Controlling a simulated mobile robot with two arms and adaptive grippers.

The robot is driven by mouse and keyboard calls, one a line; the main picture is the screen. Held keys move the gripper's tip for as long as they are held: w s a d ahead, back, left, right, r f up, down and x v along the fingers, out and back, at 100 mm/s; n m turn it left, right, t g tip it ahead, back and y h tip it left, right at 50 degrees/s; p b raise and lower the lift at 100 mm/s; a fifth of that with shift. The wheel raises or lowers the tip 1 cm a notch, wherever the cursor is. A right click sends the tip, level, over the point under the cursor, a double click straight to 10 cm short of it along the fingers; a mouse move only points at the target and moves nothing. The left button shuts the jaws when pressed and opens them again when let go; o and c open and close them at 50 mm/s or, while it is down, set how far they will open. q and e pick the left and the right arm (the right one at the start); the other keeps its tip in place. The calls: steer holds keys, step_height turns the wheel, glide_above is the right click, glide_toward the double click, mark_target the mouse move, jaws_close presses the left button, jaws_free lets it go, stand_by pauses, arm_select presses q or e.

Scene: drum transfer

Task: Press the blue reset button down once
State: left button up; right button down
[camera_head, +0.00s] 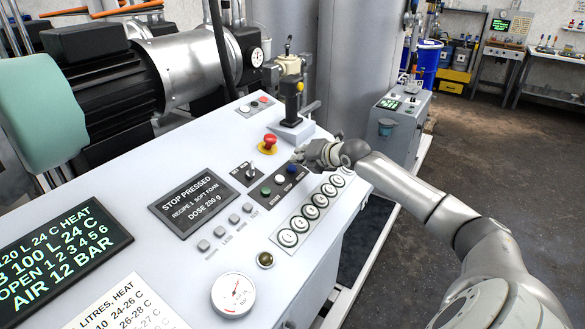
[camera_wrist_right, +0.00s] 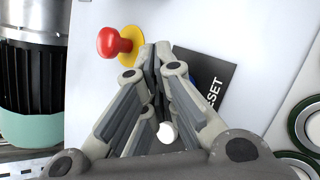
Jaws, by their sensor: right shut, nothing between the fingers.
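The blue reset button (camera_head: 289,169) sits at the far end of a small black plate on the sloping white control panel (camera_head: 185,262). A green button (camera_head: 265,191) is on the same plate. My right gripper (camera_head: 298,155) is shut and empty, just beyond the blue button and close over the panel. In the right wrist view its closed fingertips (camera_wrist_right: 155,50) lie between the red stop button (camera_wrist_right: 113,42) and the plate lettered RESET (camera_wrist_right: 214,82). There the fingers hide most of the blue button. I cannot tell whether they touch the panel. My left gripper is not in view.
The red stop button on its yellow base (camera_head: 269,142) stands left of my right gripper. A joystick-like post (camera_head: 290,100) rises behind it. A row of round white buttons (camera_head: 311,212) runs along the near side. The display (camera_head: 194,202) reads STOP PRESSED.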

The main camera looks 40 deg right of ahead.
steer(key=shift+f, duration=0.15)
stand_by(0.5)
steer(key=shift+w+f, duration=0.15)
steer(key=shift+f, duration=0.1)
steer(key=shift+w+a+f+b, duration=0.1)
steer(key=shift+f+b, duration=0.4)
stand_by(0.6)
steer(key=shift+r, duration=0.15)
steer(key=shift+s+r+p, duration=0.25)
steer(key=shift+r+p, duration=0.45)
steer(key=shift+r, duration=0.05)
steer(key=r+p, duration=0.1)
steer(key=s+r+p, duration=0.1)
steer(key=r, duration=0.1)
steer(key=r+p, duration=0.1)
steer(key=shift+s+d+r+p, duration=0.3)
steer(key=shift+r+p, duration=0.05)
steer(key=shift+p, duration=0.05)
stand_by(0.4)
